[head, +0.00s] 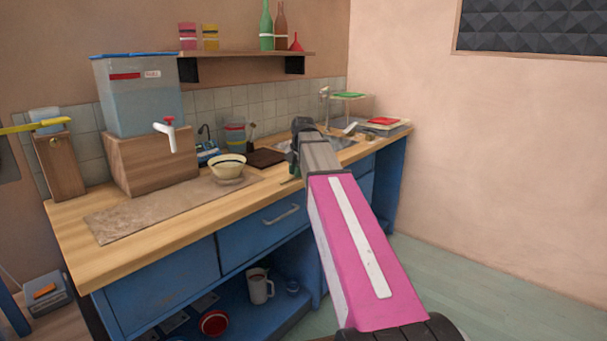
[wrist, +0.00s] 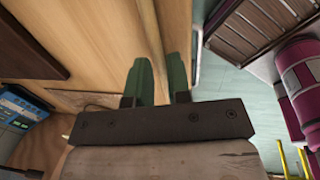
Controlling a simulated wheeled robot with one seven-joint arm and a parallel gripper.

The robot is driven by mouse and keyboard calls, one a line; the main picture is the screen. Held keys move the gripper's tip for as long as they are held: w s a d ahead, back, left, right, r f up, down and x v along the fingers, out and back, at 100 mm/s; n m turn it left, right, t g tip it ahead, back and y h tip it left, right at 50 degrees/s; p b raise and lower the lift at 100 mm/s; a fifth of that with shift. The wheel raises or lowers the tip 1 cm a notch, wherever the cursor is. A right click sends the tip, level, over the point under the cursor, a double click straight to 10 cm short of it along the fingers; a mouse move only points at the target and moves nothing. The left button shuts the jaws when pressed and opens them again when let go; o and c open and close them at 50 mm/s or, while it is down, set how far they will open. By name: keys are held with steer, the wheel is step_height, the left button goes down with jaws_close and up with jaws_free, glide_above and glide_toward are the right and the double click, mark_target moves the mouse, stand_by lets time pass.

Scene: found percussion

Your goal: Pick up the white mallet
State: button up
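I cannot pick out the white mallet with certainty. A small white tip (wrist: 66,136) shows at the left end of my gripper's dark bar in the wrist view, mostly hidden, and I cannot tell what it belongs to. A white flat-ended utensil (head: 350,128) by the sink is too small to identify. My gripper (wrist: 160,80) has two green fingers with a narrow gap between them, and nothing shows in the gap. It is over the front edge of the wooden counter (head: 75,222). In the head view my arm hides most of it.
A water tank (head: 135,95) on a wooden block, a cream bowl (head: 227,167), a dark board (head: 265,157) and a blue device (wrist: 15,112) stand on the counter. The sink (head: 335,143) is behind my arm. Blue cabinets (head: 165,285) are below.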

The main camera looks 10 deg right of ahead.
steer(key=shift+f, duration=0.3)
jaws_close()
steer(key=shift+r, duration=0.1)
